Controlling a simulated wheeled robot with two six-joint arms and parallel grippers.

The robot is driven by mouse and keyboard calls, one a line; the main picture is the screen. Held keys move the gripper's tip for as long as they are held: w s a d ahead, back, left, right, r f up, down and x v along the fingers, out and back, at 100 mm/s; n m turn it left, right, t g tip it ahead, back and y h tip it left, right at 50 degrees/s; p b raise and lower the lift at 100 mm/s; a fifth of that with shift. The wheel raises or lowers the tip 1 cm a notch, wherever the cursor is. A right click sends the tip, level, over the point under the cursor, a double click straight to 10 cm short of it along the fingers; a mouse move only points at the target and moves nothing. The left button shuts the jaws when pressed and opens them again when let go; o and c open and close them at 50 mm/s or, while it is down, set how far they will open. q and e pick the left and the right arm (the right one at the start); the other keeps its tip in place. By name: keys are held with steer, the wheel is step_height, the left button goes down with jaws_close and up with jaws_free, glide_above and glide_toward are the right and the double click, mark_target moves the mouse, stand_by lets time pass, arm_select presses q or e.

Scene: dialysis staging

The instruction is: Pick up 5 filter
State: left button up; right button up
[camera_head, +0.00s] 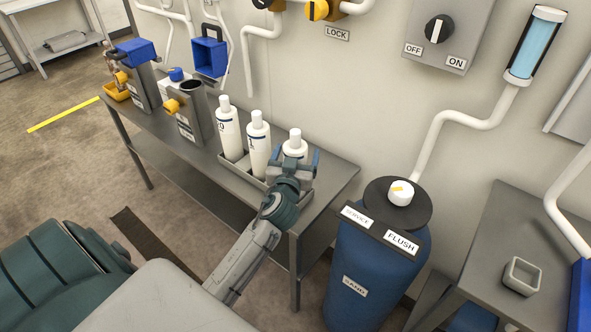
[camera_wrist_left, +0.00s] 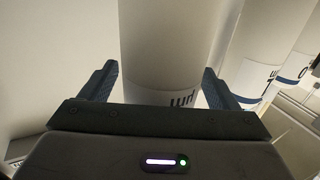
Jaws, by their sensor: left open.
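Three white filter cylinders with pale caps and dark label bands stand upright in a grey tray (camera_head: 233,166) on the bench. The left filter (camera_head: 229,131) and the middle filter (camera_head: 258,147) are clear of my arm. The right filter (camera_head: 295,145) is partly hidden behind my left gripper (camera_head: 293,165). In the left wrist view the nearest filter (camera_wrist_left: 165,45) stands between the two open blue fingers of my gripper (camera_wrist_left: 160,88), with a gap on each side. Its label is only partly readable. My right gripper is not in view.
The grey bench (camera_head: 335,172) also holds metal units with blue and yellow parts to the left. A blue tank (camera_head: 365,265) marked FLUSH stands close to the bench's right end. A wall with pipes runs behind. Another table (camera_head: 500,235) with a small open box (camera_head: 522,276) is at the right.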

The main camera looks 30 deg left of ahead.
arm_select(q)
steer(key=shift+w+a, duration=0.15)
steer(key=shift+w, duration=0.15)
steer(key=c, duration=1.5)
